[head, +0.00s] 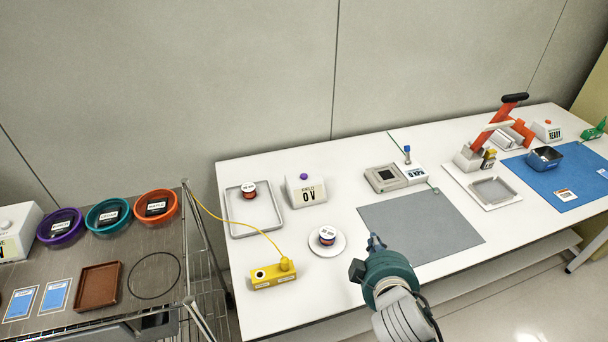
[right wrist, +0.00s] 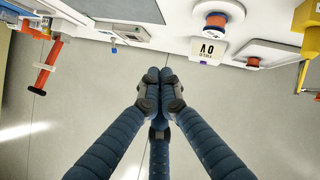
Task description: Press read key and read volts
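The white field meter (head: 306,192) stands on the white table and its face reads "FIELD 0 V". A purple key (head: 304,176) sits on its top. The meter also shows upside down in the right wrist view (right wrist: 210,50). My right gripper (head: 375,242) is over the front part of the table, to the right of and nearer than the meter, apart from it. In the right wrist view its dark blue fingers (right wrist: 160,82) are brought together at the tips, with nothing seen between them. My left gripper is in neither view.
A spool on a round white dish (head: 327,238) stands between the gripper and meter. A tray (head: 253,222) with another spool is left of the meter. A yellow box (head: 273,276) with a cable is at front left. A grey mat (head: 420,226) lies bare to the right.

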